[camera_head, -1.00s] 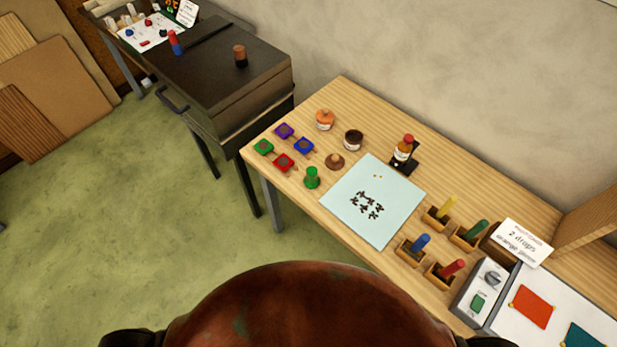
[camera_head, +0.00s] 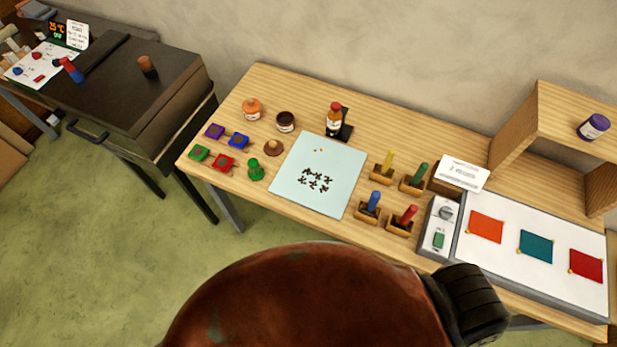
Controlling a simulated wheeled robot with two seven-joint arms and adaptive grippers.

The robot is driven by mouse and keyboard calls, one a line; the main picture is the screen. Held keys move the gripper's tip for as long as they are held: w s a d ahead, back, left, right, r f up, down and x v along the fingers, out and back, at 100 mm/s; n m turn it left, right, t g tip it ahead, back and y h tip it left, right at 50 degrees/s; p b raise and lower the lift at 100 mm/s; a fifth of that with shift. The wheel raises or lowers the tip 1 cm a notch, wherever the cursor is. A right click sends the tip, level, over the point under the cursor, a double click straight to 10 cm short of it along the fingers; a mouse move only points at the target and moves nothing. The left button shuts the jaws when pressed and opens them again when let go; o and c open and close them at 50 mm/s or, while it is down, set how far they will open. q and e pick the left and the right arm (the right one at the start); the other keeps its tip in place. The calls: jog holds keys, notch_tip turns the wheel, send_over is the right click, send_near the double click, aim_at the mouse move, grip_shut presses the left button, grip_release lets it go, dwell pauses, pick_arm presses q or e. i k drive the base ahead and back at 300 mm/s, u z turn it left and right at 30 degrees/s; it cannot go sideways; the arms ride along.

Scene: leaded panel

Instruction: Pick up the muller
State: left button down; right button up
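The likely muller is a small green upright piece (camera_head: 255,170) with a wider base, standing on the wooden table left of the pale blue sheet (camera_head: 287,185). A brown, low, knobbed piece (camera_head: 273,147) sits just behind it; I cannot tell for sure which of these is the muller. Dark small bits (camera_head: 316,180) lie on the sheet. Neither of my grippers shows in the head view; only my rounded reddish body fills the bottom middle.
The wooden table (camera_head: 375,106) also holds an open dark jar (camera_head: 285,121), an orange jar (camera_head: 252,108), a bottle (camera_head: 333,120), several colored squares, and colored sticks in wooden holders. A white panel (camera_head: 508,252) lies at right. A dark cabinet (camera_head: 120,85) stands left.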

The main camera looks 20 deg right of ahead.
aim_at(256, 172)
jog(key=k, duration=0.6)
jog(key=z, duration=0.7)
jog(key=i, duration=1)
jog(key=u, duration=0.05)
